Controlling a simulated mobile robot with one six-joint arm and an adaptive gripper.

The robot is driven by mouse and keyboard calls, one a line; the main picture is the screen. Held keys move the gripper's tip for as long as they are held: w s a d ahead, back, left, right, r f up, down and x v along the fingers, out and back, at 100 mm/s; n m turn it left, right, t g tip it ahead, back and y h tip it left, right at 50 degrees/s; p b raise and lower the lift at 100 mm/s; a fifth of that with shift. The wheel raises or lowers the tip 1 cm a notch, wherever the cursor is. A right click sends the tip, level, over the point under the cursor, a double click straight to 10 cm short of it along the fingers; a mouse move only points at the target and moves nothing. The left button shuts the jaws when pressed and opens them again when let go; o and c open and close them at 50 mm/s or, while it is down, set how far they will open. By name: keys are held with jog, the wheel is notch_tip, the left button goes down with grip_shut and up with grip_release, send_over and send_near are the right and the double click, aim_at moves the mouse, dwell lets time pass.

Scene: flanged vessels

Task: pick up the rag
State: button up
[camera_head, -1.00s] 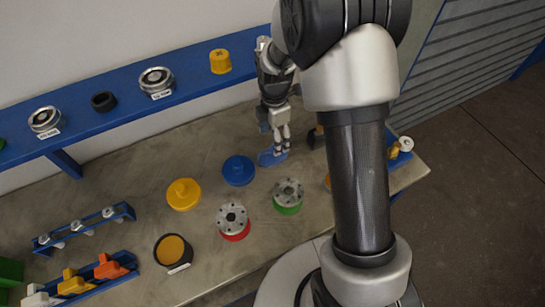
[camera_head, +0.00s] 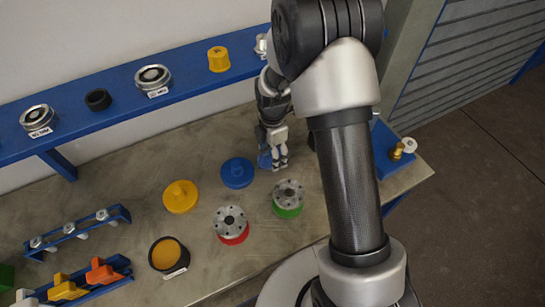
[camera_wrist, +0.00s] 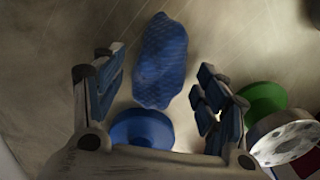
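The blue rag (camera_wrist: 160,62) lies on the bench as a crumpled, elongated bundle. In the wrist view it is between and beyond my two fingers, with clear space on both sides. My gripper (camera_wrist: 163,88) is open and points down at it. In the head view my gripper (camera_head: 273,163) is low over the bench, right of the round blue lid. Its fingers hide most of the rag, and a bit of blue (camera_head: 264,159) shows at their left side. I cannot tell whether the fingers touch the bench.
A round blue lid (camera_head: 237,173) is close beside my gripper. A green-based flanged vessel (camera_head: 288,198) and a red-based one (camera_head: 230,224) stand nearer. A yellow lid (camera_head: 180,197) lies farther left. A blue shelf (camera_head: 120,108) runs along the wall behind.

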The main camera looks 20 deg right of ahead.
jog(key=c, duration=1)
notch_tip(320, 180, up, 20)
jog(key=p, duration=0.5)
